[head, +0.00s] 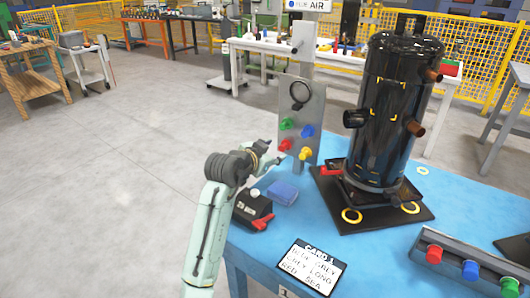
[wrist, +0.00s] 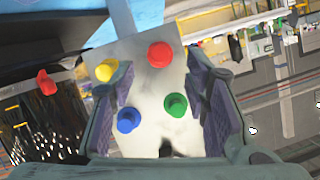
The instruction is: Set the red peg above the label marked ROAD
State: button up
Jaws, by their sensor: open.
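An upright grey panel (head: 314,109) carries green, blue, red and yellow pegs. Its red peg (head: 285,146) is at the lower left in the head view. In the wrist view this red peg (wrist: 160,55) is at the top, beside the yellow peg (wrist: 106,70), with the blue (wrist: 128,120) and green (wrist: 175,105) pegs nearer. My gripper (head: 273,152) is just left of the panel; in the wrist view its open fingers (wrist: 158,75) frame the panel, with nothing held. Another red peg (head: 433,254) is on a grey rail at lower right. I cannot make out a ROAD label.
A black compressor (head: 392,110) stands on a dark base right of the panel. A handwritten card (head: 312,267), a blue block (head: 283,192) and a black box (head: 250,212) with a red part lie on the blue tabletop (head: 370,255). Floor at left is clear.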

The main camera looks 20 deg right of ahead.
aim_at(281, 149)
jog(key=shift+p+x, duration=0.5)
jog(key=shift+x, duration=2.3)
grip_shut()
